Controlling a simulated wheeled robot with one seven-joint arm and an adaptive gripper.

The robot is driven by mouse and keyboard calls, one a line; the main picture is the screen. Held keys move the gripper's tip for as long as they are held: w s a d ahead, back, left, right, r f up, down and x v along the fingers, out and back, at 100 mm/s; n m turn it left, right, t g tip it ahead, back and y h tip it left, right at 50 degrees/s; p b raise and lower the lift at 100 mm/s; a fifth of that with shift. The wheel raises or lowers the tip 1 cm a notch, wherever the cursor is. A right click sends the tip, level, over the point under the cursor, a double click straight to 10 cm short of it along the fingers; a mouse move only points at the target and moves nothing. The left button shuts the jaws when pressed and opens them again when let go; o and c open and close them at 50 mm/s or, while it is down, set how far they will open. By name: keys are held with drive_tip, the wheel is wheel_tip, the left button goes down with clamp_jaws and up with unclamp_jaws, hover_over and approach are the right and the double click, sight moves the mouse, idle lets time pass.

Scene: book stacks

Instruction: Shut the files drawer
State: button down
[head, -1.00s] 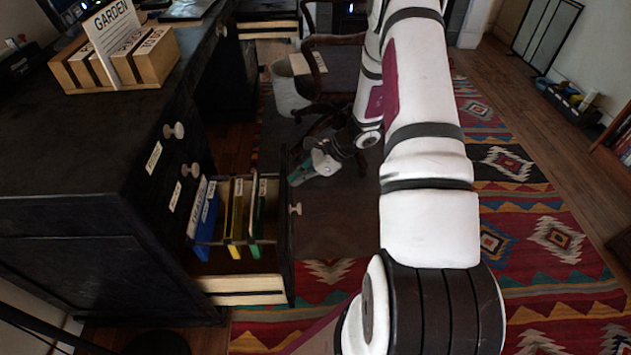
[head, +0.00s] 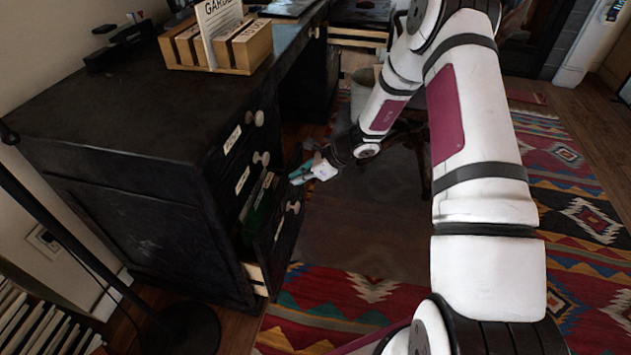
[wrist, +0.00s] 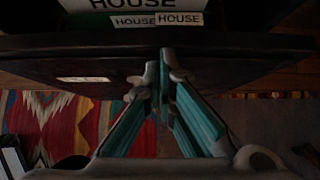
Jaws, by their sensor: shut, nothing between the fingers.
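The files drawer (head: 284,236) is the low drawer of the black desk, with a round pale knob on its front. It stands partly open, with file folders (head: 257,205) showing in the gap. My gripper (head: 293,180) is shut and empty at the drawer's front, near its top edge. In the wrist view the fingertips (wrist: 159,60) are together against or very close to the drawer front (wrist: 90,62); I cannot tell if they touch. Folders labelled HOUSE (wrist: 155,19) show beyond the front's top edge.
The black desk (head: 110,130) has two shut drawers above, with pale knobs. A wooden card box (head: 215,45) stands on top. A floor lamp base (head: 185,328) is at the lower left. A chair is behind my arm. The patterned rug (head: 350,290) is clear in front.

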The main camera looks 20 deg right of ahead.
sight(287, 176)
drive_tip(key=shift+w+a, duration=0.5)
drive_tip(key=shift+a, duration=0.2)
drive_tip(key=shift+w+a, duration=0.45)
drive_tip(key=shift+a, duration=0.25)
